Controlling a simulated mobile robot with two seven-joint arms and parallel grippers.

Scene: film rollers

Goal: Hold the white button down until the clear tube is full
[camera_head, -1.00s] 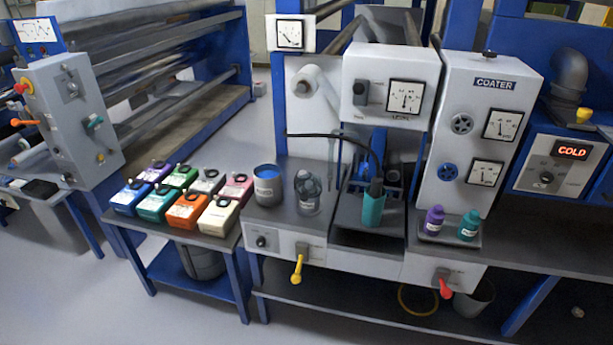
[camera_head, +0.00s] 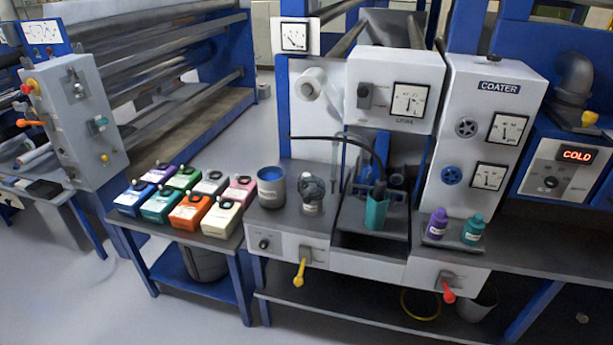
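Neither of my grippers is in view. I cannot pick out a white button with certainty. A cream-white box (camera_head: 222,219) with a dark top fitting stands at the front right of a group of coloured boxes on the low table. I cannot clearly make out a clear tube either. A greyish, see-through-looking bottle (camera_head: 311,192) with a pale label stands on the bench, right of a dark blue labelled canister (camera_head: 271,187). Its fill level cannot be told.
A teal container (camera_head: 376,212) sits in the middle bay. Purple (camera_head: 437,222) and teal (camera_head: 473,229) bottles stand below the COATER panel (camera_head: 498,86). Yellow (camera_head: 299,273) and red (camera_head: 448,292) levers stick out in front. A display (camera_head: 577,155) reads COLD. Floor at lower left is clear.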

